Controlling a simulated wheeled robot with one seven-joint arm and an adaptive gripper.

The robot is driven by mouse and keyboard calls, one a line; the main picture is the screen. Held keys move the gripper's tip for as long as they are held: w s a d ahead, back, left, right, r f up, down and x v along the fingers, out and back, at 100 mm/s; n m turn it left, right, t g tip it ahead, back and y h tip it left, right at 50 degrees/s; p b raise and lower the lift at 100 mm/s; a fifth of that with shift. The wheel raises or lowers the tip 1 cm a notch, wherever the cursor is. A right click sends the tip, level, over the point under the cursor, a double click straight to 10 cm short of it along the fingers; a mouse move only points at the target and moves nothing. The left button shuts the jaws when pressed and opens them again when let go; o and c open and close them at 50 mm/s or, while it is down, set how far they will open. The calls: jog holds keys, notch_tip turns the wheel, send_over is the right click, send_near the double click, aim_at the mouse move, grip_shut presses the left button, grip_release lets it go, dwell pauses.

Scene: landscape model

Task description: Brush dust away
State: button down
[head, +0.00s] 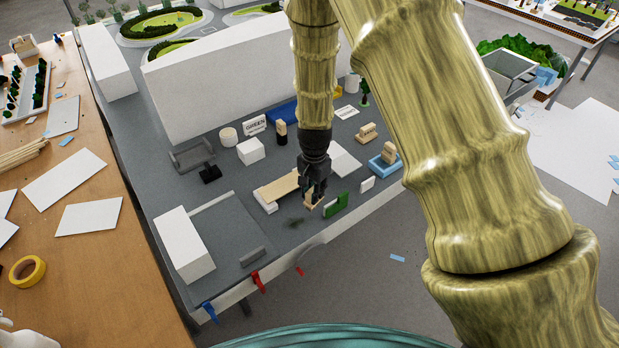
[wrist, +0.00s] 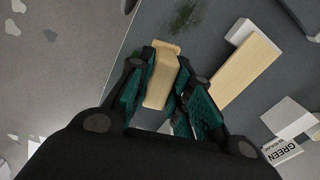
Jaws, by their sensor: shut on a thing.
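My gripper (head: 313,190) points down over the front part of the grey model board. It is shut on a pale wooden piece, probably the brush (wrist: 160,78), which sits between the teal-padded fingers in the wrist view. Its lower end shows below the fingers in the head view (head: 309,202); I cannot make out bristles. A dark greenish dust patch (head: 295,222) lies on the board, just left of and nearer than the gripper. In the wrist view the dust (wrist: 184,16) is at the top, beyond the wooden piece and apart from it.
A wooden plank with a white block (head: 278,187) is left of the gripper; a green block (head: 336,205) is close on the right. A blue tray (head: 381,168) holds a wooden piece further right. White model blocks (head: 184,246) and clamps (head: 258,281) line the board's left and front.

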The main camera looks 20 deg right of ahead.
jog(key=shift+a+r+p, duration=0.1)
jog(key=shift+r+p, duration=0.65)
jog(key=shift+r, duration=0.7)
jog(key=shift+f, duration=0.1)
